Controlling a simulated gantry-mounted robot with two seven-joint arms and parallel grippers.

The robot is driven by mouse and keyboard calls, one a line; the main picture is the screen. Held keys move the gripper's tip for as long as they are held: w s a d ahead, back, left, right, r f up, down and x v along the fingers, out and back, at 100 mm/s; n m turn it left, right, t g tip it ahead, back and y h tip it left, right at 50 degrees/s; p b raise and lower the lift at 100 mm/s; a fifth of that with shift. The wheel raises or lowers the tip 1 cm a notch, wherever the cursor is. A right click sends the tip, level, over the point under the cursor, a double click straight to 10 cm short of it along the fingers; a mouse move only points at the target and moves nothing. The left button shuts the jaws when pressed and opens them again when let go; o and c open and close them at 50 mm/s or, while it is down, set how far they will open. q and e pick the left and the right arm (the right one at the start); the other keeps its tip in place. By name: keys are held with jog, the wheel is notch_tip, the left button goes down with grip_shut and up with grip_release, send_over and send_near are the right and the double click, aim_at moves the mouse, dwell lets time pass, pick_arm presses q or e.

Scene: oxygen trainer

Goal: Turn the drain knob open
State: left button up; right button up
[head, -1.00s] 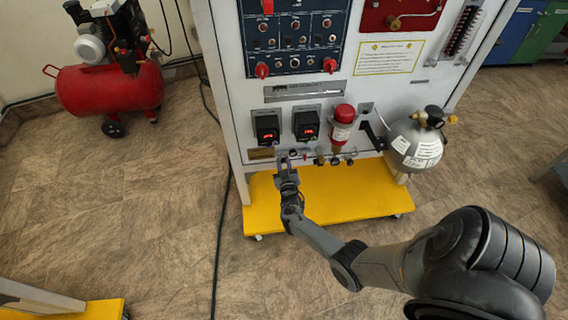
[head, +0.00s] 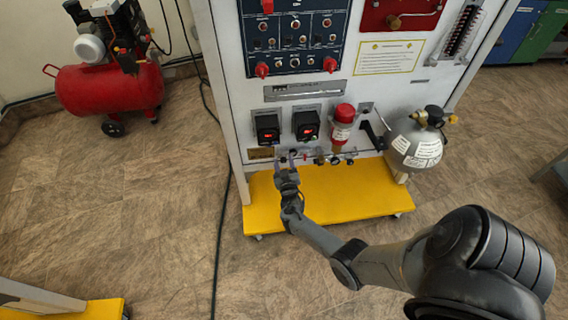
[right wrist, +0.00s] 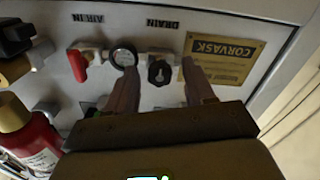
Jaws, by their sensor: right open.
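The drain knob (right wrist: 160,71) is a small black knob on the white panel, under a label that appears to read DRAIN in the right wrist view. In the head view my right gripper (head: 285,161) is at the panel's lower edge, and the knob is too small to make out there. My left gripper is not in view.
A red lever (right wrist: 77,66) sits beside the gauge. A brass CORVASK plate (right wrist: 224,58) is right of the knob. In the head view, a red-capped filter (head: 342,125) and a grey tank (head: 414,145) stand to the right, above a yellow base (head: 335,195).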

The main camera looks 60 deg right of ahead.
jog(key=shift+s+a+r+p, duration=0.1)
jog(key=shift+s+a+p, duration=0.2)
jog(key=shift+a+p, duration=0.1)
jog(key=p+v, duration=0.3)
jog(key=v, duration=0.7)
jog(key=shift+d, duration=0.1)
